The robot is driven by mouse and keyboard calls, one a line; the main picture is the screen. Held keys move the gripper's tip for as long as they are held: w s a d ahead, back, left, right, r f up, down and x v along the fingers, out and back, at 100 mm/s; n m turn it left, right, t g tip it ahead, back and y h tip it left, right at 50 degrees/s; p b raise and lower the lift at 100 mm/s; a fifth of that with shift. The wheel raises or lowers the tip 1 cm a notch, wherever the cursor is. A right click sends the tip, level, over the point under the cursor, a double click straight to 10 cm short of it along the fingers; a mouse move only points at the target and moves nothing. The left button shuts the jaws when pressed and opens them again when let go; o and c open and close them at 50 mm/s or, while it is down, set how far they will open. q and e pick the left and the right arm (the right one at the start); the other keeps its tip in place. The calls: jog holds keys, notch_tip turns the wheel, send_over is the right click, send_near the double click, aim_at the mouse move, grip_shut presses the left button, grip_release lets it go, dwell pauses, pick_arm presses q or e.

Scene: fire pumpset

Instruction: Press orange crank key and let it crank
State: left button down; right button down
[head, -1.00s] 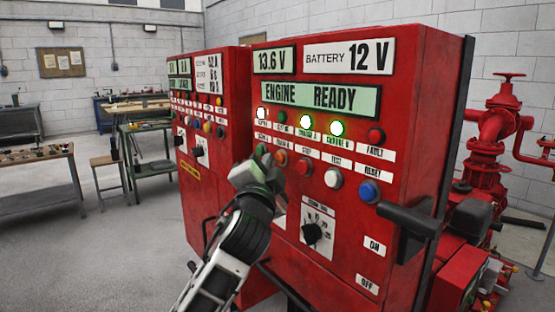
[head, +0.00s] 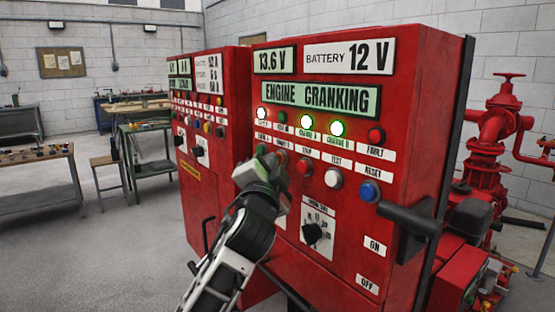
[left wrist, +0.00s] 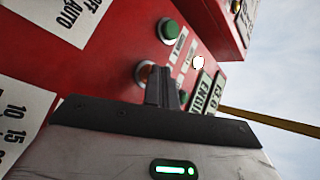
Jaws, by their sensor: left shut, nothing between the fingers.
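The red pump control panel (head: 400,80) stands in front of me. Its green display (head: 322,101) reads "ENGINE CRANKING". My left gripper (head: 268,160) is shut and empty, with its tips at the lower row of buttons. In the left wrist view, the shut fingers (left wrist: 163,90) reach to the orange crank key (left wrist: 143,71) and cover part of it. The tips look to be against the key, though the contact itself is hidden. A green button (left wrist: 169,30) is beside it. My right gripper is not in view.
The red stop button (head: 305,166), white test button (head: 334,178) and blue reset button (head: 369,191) are right of my gripper. A black rotary selector (head: 313,233) is below, and a black handle (head: 408,219) sticks out at right. A second red cabinet (head: 205,185) stands left.

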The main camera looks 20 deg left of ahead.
pick_arm(q)
jog(key=shift+s, duration=0.1)
jog(key=shift+s+a+p, duration=0.35)
jog(key=shift+s+a, duration=0.05)
jog(key=shift+s, duration=0.2)
jog(key=s+a, duration=0.1)
jog(key=s+p, duration=0.1)
jog(key=s, duration=0.1)
jog(key=s+a, duration=0.1)
jog(key=shift+s+a, duration=0.15)
jog(key=shift+a, duration=0.15)
dwell(0.6)
